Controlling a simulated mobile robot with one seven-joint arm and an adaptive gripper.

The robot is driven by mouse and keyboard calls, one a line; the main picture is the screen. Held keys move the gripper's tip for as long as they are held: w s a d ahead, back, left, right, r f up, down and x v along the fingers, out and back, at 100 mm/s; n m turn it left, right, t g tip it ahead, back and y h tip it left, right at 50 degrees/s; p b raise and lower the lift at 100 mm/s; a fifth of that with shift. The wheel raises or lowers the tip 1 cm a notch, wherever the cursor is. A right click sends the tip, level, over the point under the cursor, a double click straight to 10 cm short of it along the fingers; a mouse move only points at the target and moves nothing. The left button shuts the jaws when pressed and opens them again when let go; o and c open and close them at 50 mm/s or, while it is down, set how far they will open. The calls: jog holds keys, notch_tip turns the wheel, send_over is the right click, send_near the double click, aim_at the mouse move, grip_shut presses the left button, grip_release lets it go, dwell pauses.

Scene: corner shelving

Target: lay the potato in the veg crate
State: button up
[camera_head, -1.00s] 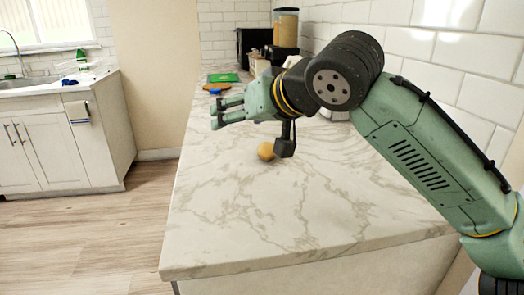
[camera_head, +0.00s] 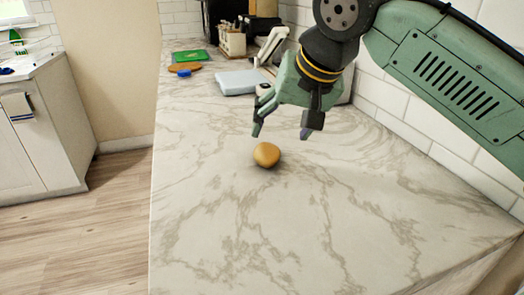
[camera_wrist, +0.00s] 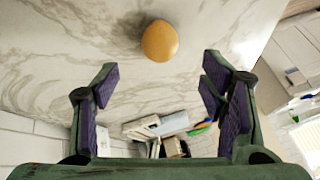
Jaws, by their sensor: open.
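The potato (camera_head: 266,155) is a small yellow-brown oval lying on the marble counter (camera_head: 220,220). In the wrist view the potato (camera_wrist: 160,41) shows at the top centre, beyond the fingertips. My gripper (camera_head: 280,130) is open and empty, pointing down above the counter, a little above and behind the potato in the head view. In the wrist view its two fingers (camera_wrist: 160,75) are spread wide with nothing between them. I do not see a veg crate in either view.
A pale grey-blue box (camera_head: 241,82) lies farther back on the counter. A green board (camera_head: 190,56), a brown round board (camera_head: 184,68) and a blue item (camera_head: 184,73) lie behind it. A tiled wall (camera_head: 440,140) bounds the right side. The front counter is clear.

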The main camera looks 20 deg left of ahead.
aim_at(268, 147)
jog(key=p+x, duration=0.1)
jog(key=x, duration=0.8)
jog(key=shift+f, duration=0.15)
jog(key=c, duration=1.4)
jog(key=shift+a+r, duration=0.1)
jog(key=shift+r, duration=0.55)
notch_tip(268, 147, up, 2)
jog(key=shift+r+b, duration=0.1)
jog(key=shift+b, duration=0.25)
jog(key=s+d+b, duration=0.1)
jog(key=s+d, duration=0.2)
jog(key=s, duration=0.1)
jog(key=s+d+r, duration=0.1)
jog(key=s+d, duration=0.2)
jog(key=s, duration=0.1)
jog(key=s+d+b, duration=0.1)
jog(key=s+d, duration=0.2)
jog(key=s, duration=0.2)
jog(key=shift+d+r+b, duration=0.3)
jog(key=shift+d, duration=0.1)
